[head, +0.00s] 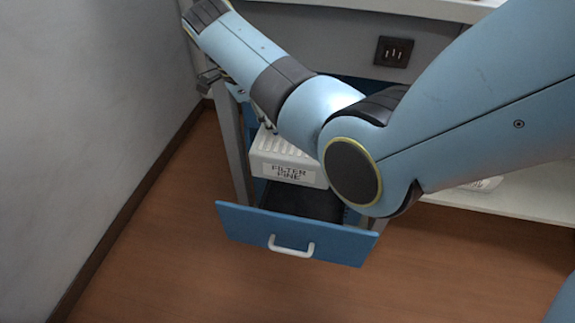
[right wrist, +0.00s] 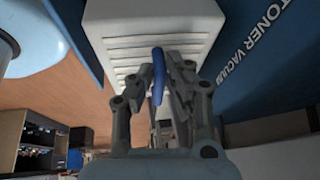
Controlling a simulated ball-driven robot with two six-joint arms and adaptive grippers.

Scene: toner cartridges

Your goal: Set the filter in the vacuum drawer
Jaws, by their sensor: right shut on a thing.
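The white ribbed filter (head: 288,172), labelled "FILTER FINE", is over the back part of the open blue vacuum drawer (head: 296,234). The dark drawer interior shows in front of it. I cannot tell whether the filter touches the drawer floor. In the right wrist view, the filter (right wrist: 120,42) has a blue tab (right wrist: 158,80) on its ribbed face. My right gripper (right wrist: 161,66) is shut on this tab. In the head view my right arm hides most of the gripper and the filter's right side. My left gripper is not in view.
A wall (head: 70,110) stands close on the left. A grey panel with a socket (head: 393,52) is behind. A white shelf (head: 520,200) lies at the right. The blue "TONER VACUUM" panel (right wrist: 250,65) is beside the gripper. The wooden floor in front of the drawer is clear.

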